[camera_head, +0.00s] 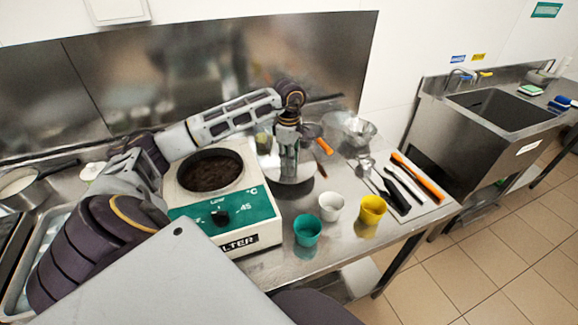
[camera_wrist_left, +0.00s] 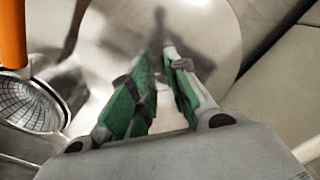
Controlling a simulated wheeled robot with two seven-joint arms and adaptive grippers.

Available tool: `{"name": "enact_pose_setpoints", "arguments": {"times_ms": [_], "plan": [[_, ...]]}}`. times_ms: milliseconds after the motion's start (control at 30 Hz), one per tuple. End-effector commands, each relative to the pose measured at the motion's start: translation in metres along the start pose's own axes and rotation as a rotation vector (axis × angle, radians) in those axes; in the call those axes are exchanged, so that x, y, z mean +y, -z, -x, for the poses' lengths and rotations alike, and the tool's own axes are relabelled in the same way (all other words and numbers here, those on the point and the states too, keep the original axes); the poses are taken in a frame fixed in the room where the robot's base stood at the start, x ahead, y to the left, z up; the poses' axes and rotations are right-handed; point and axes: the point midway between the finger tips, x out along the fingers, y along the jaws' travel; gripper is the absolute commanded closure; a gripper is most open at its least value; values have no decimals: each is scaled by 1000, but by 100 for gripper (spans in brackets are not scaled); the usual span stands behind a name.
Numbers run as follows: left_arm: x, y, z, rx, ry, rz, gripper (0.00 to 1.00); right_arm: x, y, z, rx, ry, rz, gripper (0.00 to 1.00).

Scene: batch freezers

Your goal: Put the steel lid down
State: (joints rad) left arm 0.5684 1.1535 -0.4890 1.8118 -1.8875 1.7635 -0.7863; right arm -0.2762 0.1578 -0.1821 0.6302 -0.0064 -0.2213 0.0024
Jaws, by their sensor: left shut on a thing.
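The steel lid (camera_head: 305,176) is a round, shiny disc just right of the batch freezer (camera_head: 211,195). My left gripper (camera_head: 289,172) comes down over it from above and is shut on it near its middle. In the left wrist view the lid (camera_wrist_left: 208,28) fills the upper middle as a pale disc, and the green-padded fingers (camera_wrist_left: 160,62) point at it. The part between the fingertips is hard to make out. I cannot tell whether the lid touches the table or hangs just above it. The freezer's round opening (camera_head: 209,171) is uncovered and dark inside. My right gripper is not in view.
An orange-handled strainer (camera_head: 324,146) lies close right of the lid; it also shows in the left wrist view (camera_wrist_left: 28,104). Green (camera_head: 307,230), white (camera_head: 331,206) and yellow (camera_head: 372,210) cups stand in front. A steel bowl (camera_head: 358,130) and several utensils are farther right.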

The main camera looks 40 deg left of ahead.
Motion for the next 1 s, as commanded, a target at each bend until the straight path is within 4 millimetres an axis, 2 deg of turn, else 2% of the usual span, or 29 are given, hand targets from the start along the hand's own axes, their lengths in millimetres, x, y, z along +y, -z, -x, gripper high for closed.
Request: {"name": "enact_pose_setpoints", "arguments": {"times_ms": [400,667,967,1000], "plan": [[0,0,-35,1,2,0,100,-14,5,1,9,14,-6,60],[0,0,-36,0,0,0,100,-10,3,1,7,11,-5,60],[0,0,-38,0,0,0,100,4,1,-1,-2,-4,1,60],[0,0,-39,0,0,0,82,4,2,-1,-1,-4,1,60]]}}
